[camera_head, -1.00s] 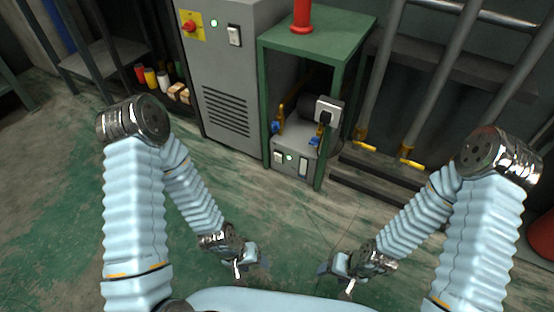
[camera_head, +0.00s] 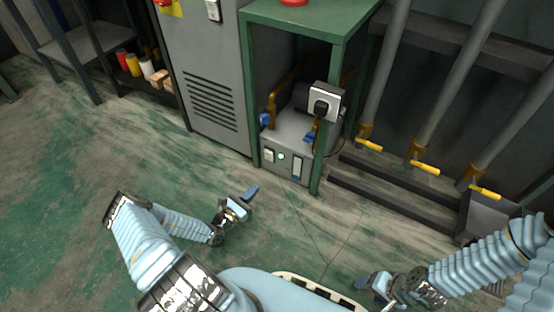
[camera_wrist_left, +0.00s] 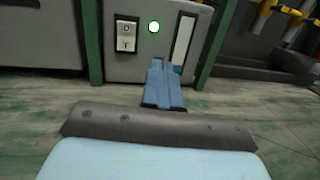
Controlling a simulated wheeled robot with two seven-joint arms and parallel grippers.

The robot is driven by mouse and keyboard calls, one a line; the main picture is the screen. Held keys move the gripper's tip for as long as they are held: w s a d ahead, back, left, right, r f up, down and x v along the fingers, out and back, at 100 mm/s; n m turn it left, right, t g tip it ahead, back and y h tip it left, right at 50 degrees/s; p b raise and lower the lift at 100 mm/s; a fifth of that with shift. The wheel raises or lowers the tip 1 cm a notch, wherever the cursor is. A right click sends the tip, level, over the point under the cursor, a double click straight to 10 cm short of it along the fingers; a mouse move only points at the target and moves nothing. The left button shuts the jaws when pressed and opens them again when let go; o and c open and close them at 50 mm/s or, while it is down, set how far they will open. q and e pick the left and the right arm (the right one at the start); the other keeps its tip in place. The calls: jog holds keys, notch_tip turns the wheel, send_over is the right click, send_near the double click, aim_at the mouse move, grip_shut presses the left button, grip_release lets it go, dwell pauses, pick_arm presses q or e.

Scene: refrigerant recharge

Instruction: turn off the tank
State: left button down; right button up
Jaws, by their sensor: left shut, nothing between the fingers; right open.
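A grey unit (camera_head: 284,160) with a dark motor-like body on top stands in the lower part of a green frame. Blue-handled brass fittings (camera_head: 265,120) sit on both sides of the unit. My left gripper (camera_head: 252,190) is shut and empty, in front of and below the panel, apart from it. Its blue fingers (camera_wrist_left: 163,85) point at the panel. My right gripper (camera_head: 362,281) is open at the lower right.
A grey vented cabinet (camera_head: 212,100) stands left of the green frame (camera_head: 320,22). Grey pipes with yellow-handled valves (camera_head: 425,167) stand to the right above dark ledges. A shelf with cans (camera_head: 134,65) is at the far left. The floor before the unit is clear.

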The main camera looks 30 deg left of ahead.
aim_at(268, 154)
pick_arm(q)
jog(key=a+y, duration=0.1)
jog(key=a+n+y, duration=0.1)
jog(key=a+f+n+t, duration=0.1)
jog(key=a, duration=0.1)
jog(key=shift+w+y, duration=0.15)
jog(key=shift+y, duration=0.25)
pick_arm(e)
jog(key=shift+w+d+f, duration=0.1)
jog(key=shift+w+f, duration=0.1)
jog(key=shift+w, duration=0.15)
pick_arm(q)
jog(key=w+b, duration=0.1)
jog(key=w, duration=0.3)
jog(key=w+r+b, duration=0.1)
jog(key=w, duration=0.4)
jog(key=w+d+r+b, duration=0.1)
jog(key=w, duration=0.3)
jog(key=shift+w, duration=0.4)
pick_arm(e)
notch_tip(268, 154, down, 3)
